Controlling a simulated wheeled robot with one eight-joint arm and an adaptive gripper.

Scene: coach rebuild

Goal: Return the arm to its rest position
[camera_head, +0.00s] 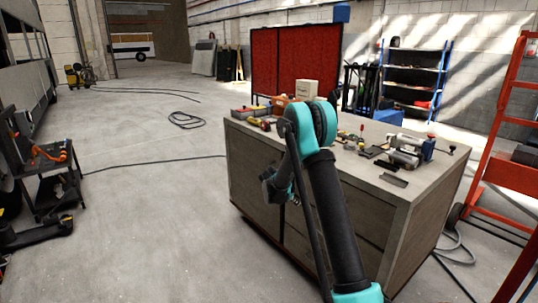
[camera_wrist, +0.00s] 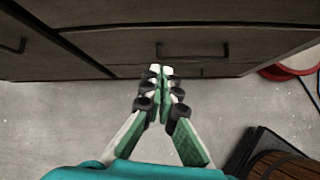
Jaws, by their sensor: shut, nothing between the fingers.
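My arm (camera_head: 335,215), black and teal, rises from the bottom of the head view and bends at a teal elbow in front of the workbench (camera_head: 290,175). My gripper (camera_head: 272,187) hangs beside the bench's left front side, partly hidden by the arm. In the wrist view my gripper (camera_wrist: 160,72) points toward the bench drawers (camera_wrist: 190,45). Its green and white fingers meet at the tips with nothing between them. The gap between the fingertips and the drawer fronts is hard to judge.
The bench top holds a vise (camera_head: 408,150), tools and boxes. A black tool cart (camera_head: 50,180) stands at left and a red hand truck (camera_head: 505,150) at right. Cables (camera_head: 187,120) lie on the floor. The wrist view shows a wooden barrel-like thing (camera_wrist: 283,166). Floor left of the bench is mostly clear.

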